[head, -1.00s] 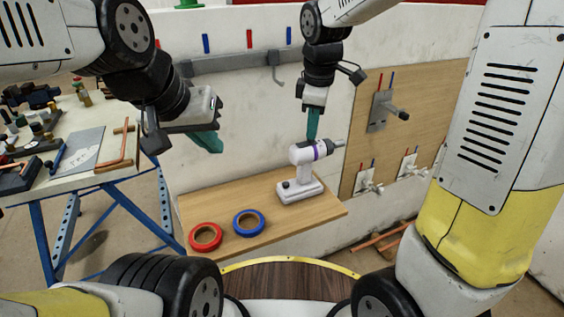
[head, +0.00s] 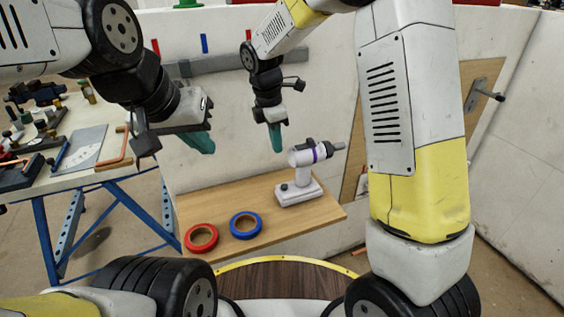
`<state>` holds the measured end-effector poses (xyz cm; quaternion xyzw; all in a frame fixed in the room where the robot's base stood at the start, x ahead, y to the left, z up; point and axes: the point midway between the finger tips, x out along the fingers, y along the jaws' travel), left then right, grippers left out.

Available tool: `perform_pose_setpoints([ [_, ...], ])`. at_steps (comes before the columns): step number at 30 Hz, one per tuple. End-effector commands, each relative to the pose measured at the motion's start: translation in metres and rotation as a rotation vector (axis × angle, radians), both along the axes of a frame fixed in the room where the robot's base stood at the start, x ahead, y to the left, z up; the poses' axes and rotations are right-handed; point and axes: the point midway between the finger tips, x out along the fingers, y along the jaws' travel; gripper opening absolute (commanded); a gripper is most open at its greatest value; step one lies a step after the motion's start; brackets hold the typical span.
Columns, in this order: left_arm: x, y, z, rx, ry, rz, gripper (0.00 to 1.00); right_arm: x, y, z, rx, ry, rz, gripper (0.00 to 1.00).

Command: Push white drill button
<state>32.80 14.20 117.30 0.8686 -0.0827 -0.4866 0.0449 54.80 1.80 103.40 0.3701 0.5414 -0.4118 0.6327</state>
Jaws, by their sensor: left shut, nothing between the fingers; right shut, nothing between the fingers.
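The white drill (head: 300,176) with a purple band stands upright on a wooden shelf (head: 258,212), its grey chuck pointing right. A small dark button-like knob (head: 284,187) shows on the left of its base; I cannot tell whether it is the button. My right gripper (head: 277,148) is shut and empty, with teal fingertips pointing down, in front of the wall. In the picture its tips are just above and left of the drill's rear; the depth gap is unclear. My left gripper (head: 206,147) is shut and empty, further left and well apart from the drill.
A red tape roll (head: 201,228) and a blue-rimmed tape roll (head: 258,225) lie on the shelf left of the drill. A workbench (head: 40,192) with tools and a copper pipe stands at the left. A wooden wall board (head: 478,80) is partly hidden by my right arm.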

Motion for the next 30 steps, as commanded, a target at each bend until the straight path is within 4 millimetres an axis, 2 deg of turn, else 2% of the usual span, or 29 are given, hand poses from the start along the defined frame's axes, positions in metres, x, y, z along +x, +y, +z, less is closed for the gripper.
perform_pose_setpoints([
  [5, 0.000, 0.000, 0.000, 0.000, 0.000, 0.000, 0.00, 0.000, -0.002, -0.016, -0.002, 0.003, -0.002, 0.00],
  [15, 0.000, 0.000, 0.000, 0.000, 0.000, 0.000, 0.00, 0.005, -0.011, -0.086, -0.003, 0.004, -0.001, 0.00],
  [21, 0.000, 0.000, 0.000, 0.000, 0.000, 0.000, 0.00, 0.008, -0.015, -0.120, -0.001, 0.003, 0.000, 0.00],
  [25, 0.000, 0.000, 0.000, 0.000, 0.000, 0.000, 0.00, 0.010, -0.016, -0.132, 0.000, 0.001, -0.002, 0.00],
  [30, 0.000, 0.000, 0.000, 0.000, 0.000, 0.000, 0.00, 0.010, -0.017, -0.138, 0.000, 0.000, -0.002, 0.00],
])
